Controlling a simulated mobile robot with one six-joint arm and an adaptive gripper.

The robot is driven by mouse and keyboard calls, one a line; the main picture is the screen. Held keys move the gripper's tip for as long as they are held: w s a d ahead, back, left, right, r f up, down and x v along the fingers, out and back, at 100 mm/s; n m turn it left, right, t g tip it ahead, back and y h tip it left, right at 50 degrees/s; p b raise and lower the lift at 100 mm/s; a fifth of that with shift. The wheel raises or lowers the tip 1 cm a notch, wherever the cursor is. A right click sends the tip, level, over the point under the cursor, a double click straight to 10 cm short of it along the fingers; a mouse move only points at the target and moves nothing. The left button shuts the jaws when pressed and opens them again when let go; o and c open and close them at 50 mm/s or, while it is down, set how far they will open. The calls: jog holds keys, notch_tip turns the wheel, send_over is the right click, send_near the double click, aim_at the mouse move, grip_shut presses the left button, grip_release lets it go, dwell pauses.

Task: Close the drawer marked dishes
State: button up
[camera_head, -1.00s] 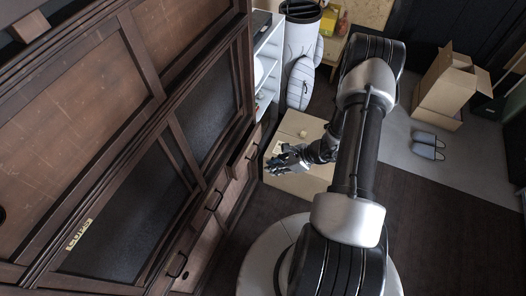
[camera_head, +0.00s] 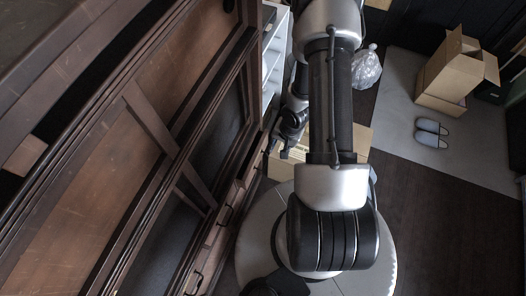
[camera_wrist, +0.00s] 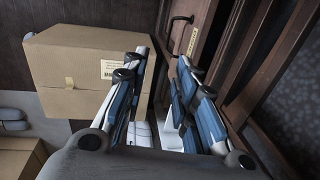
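A dark brown wooden drawer front (camera_wrist: 203,27) with a black curved handle (camera_wrist: 181,24) is at the top of the wrist view. A small pale label (camera_wrist: 193,41) is beside the handle; its writing is too small to read. In the head view a drawer (camera_head: 250,168) at the far end of the cabinet's drawer row appears to stick out. My gripper (camera_wrist: 164,62) shows two blue-padded fingers spread apart with nothing between them. In the head view my gripper (camera_head: 288,128) is just right of the cabinet, near that drawer.
The dark wooden cabinet (camera_head: 110,150) fills the left side. A cardboard box (camera_wrist: 88,70) stands on the floor close by my gripper. White shelves (camera_head: 273,50) are beyond the cabinet. Slippers (camera_head: 431,132) and an open box (camera_head: 456,72) are at the right. Dark floor between is clear.

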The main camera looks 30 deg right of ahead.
jog(key=w+a+f+b, duration=0.1)
jog(key=f+b, duration=0.3)
jog(key=f, duration=0.4)
jog(key=w+a+f+b, duration=0.2)
jog(key=f+b, duration=0.2)
jog(key=f, duration=0.4)
jog(key=shift+w+f+n, duration=0.2)
jog(key=shift+f+n, duration=0.1)
grip_shut()
